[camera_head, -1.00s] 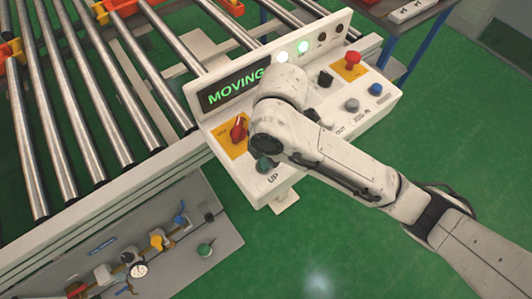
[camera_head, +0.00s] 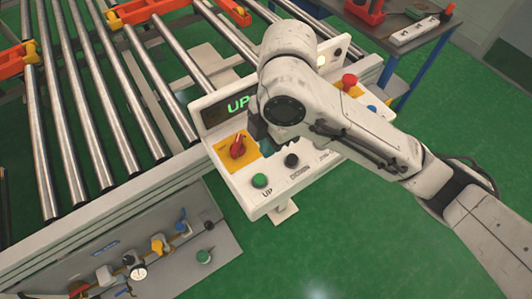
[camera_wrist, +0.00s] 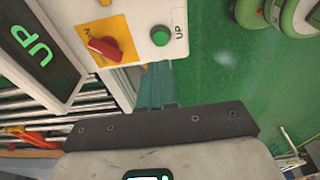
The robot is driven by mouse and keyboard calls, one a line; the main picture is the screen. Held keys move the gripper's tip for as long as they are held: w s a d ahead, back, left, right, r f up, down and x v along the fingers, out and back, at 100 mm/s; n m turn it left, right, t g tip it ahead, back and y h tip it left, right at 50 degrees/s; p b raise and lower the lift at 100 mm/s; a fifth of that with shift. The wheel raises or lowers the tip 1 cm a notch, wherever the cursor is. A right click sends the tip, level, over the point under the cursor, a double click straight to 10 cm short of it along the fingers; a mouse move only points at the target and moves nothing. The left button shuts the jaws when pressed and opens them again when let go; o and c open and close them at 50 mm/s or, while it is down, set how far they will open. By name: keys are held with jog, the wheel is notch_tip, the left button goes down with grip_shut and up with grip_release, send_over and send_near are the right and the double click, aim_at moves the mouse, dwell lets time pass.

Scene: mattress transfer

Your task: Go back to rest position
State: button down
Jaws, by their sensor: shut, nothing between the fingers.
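My gripper (camera_wrist: 156,88) shows in the wrist view as two teal fingers held together, with nothing between them. In the head view the gripper is mostly hidden behind my white arm, above the control panel (camera_head: 262,203). The green UP button (camera_head: 260,181) is uncovered in the head view, and my gripper is apart from it. The UP button also shows in the wrist view (camera_wrist: 160,36), beyond the fingertips. The panel's display (camera_head: 225,108) reads UP in green. A red rotary switch (camera_head: 237,146) sits on a yellow plate beside the button.
A roller conveyor (camera_head: 92,125) with orange brackets lies to the left. A grey plate with valves and a gauge (camera_head: 139,272) is below it. A workbench (camera_head: 410,18) with tools stands at the upper right. Open green floor (camera_head: 330,240) lies in front of the panel.

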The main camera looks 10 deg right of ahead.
jog(key=shift+r, duration=0.65)
jog(key=w+a+r+m+t+y, duration=0.2)
jog(key=a+r+m+t+y, duration=0.1)
jog(key=a+m+y, duration=0.25)
jog(key=s+d+f+m+t+h, duration=0.1)
jog(key=s+d+f+m+h, duration=0.1)
jog(key=s+d+f+m, duration=0.45)
jog(key=s+d+f+m+t+h, duration=0.1)
jog(key=s+d+f+m+h, duration=0.2)
jog(key=d, duration=0.6)
jog(key=s+d+f+m+h, duration=0.2)
jog(key=s+d+f+m, duration=0.2)
jog(key=d+f+m, duration=0.3)
jog(key=s+d+f+g+b, duration=0.2)
jog(key=s+f+g+b, duration=0.1)
jog(key=s+f, duration=0.6)
jog(key=shift+s+f+m+g+b, duration=0.35)
jog(key=shift+s+m+g, duration=0.05)
jog(key=shift+s, duration=0.4)
